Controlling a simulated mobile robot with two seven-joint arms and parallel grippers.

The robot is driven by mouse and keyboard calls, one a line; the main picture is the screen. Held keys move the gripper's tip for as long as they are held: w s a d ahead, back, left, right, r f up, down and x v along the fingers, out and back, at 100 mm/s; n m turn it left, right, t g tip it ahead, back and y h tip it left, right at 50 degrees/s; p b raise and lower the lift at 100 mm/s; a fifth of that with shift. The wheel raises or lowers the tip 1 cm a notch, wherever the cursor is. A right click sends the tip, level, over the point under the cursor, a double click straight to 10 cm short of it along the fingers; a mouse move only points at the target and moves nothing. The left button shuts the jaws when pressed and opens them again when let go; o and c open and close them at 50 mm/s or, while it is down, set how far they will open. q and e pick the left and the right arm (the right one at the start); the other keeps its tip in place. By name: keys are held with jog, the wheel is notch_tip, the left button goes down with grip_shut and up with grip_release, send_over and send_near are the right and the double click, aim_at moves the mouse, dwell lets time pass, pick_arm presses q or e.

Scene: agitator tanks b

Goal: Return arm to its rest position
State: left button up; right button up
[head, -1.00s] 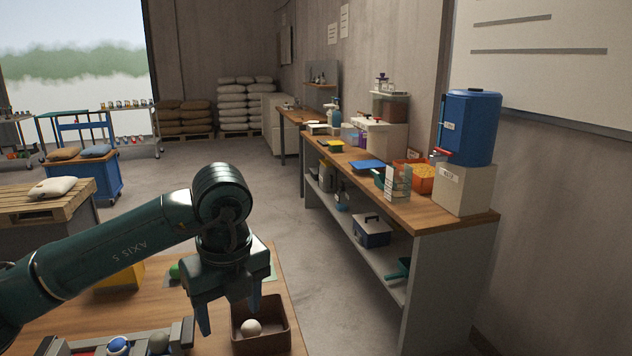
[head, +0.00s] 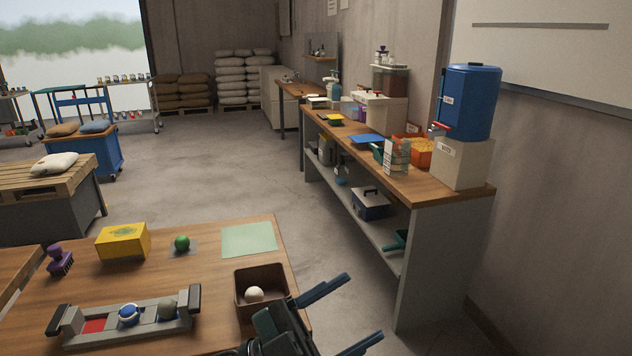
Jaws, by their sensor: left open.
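My left gripper (head: 362,307) is low at the bottom edge of the head view, to the right of the brown box. Its two blue-grey fingers are spread apart and point up and right, with nothing between them. Most of its arm is out of frame. The brown open box (head: 263,274) stands at the table's right end and holds a white ball (head: 254,294). The gripper's body covers the box's lower right corner. My right gripper is not in view.
A green ball (head: 182,243), yellow box (head: 123,241), green sheet (head: 249,239) and purple-handled object (head: 60,260) are on the table. A workbench (head: 455,193) stands at right.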

pick_arm(q)
jog(key=w+a+f+n+t+y, duration=0.3)
jog(key=a+f+n+t+y, duration=0.75)
jog(key=f+n+y, duration=0.45)
jog(key=s+a+f+n+g+y, duration=0.2)
jog(key=s+f, duration=0.3)
jog(key=f, duration=0.3)
jog(key=s+a+f+n+g+y, duration=0.2)
jog(key=s+a+f+g, duration=0.2)
jog(key=s+a+f, duration=0.1)
notch_tip(320, 180, down, 3)
jog(key=shift+s+a+r+y+p, duration=0.2)
jog(key=shift+s+y+p, duration=0.15)
jog(key=shift+s, duration=0.45)
